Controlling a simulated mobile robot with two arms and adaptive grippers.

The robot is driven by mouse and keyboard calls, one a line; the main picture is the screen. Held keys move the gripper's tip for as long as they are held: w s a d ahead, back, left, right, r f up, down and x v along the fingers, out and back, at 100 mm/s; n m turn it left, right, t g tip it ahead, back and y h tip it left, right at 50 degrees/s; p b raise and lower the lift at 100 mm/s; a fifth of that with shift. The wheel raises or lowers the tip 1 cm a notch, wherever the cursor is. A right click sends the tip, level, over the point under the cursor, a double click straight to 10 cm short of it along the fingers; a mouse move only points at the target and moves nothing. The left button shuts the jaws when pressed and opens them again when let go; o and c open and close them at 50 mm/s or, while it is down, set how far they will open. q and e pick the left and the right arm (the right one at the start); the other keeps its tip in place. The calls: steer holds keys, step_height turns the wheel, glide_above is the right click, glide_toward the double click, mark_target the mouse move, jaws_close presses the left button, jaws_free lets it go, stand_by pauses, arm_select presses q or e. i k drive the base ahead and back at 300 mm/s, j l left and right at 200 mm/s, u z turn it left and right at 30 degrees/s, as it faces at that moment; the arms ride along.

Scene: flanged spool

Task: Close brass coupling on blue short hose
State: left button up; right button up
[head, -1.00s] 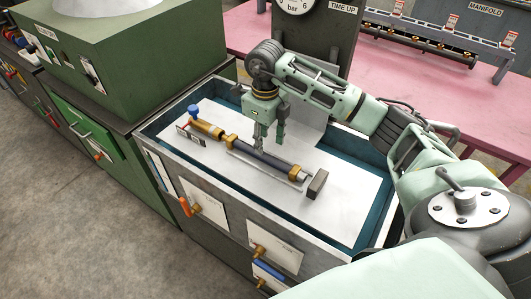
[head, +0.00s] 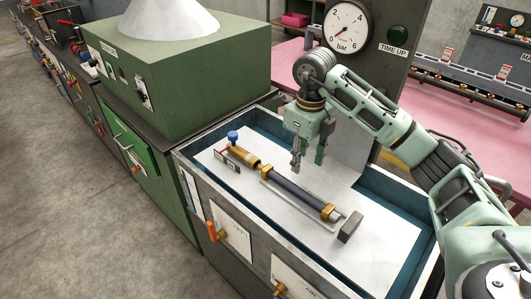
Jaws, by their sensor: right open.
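The short hose (head: 293,190), dark blue to black, lies in the shallow tray on the bench. A brass coupling (head: 243,156) is at its far left end, with a blue knob (head: 232,136) and a red lever (head: 224,151) beside it. A brass collar (head: 266,171) sits where coupling and hose meet. Another brass fitting (head: 330,213) is at the near right end. My right gripper (head: 308,163) is open and empty, fingers pointing down, just above and behind the hose. I cannot tell whether the coupling is fully seated. My left gripper is out of view.
The tray (head: 376,280) has raised walls and a white floor. A grey block (head: 350,227) stands by the hose's near end. A pressure gauge (head: 346,28) is on a panel behind. A green machine (head: 185,65) stands to the left. The tray floor at right is clear.

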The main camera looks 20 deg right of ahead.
mark_target(250, 159)
steer(key=i+j, duration=0.15)
steer(key=j, duration=0.25)
steer(key=i+j, duration=0.15)
steer(key=j, duration=0.25)
steer(key=i+j, duration=0.15)
steer(key=j, duration=0.25)
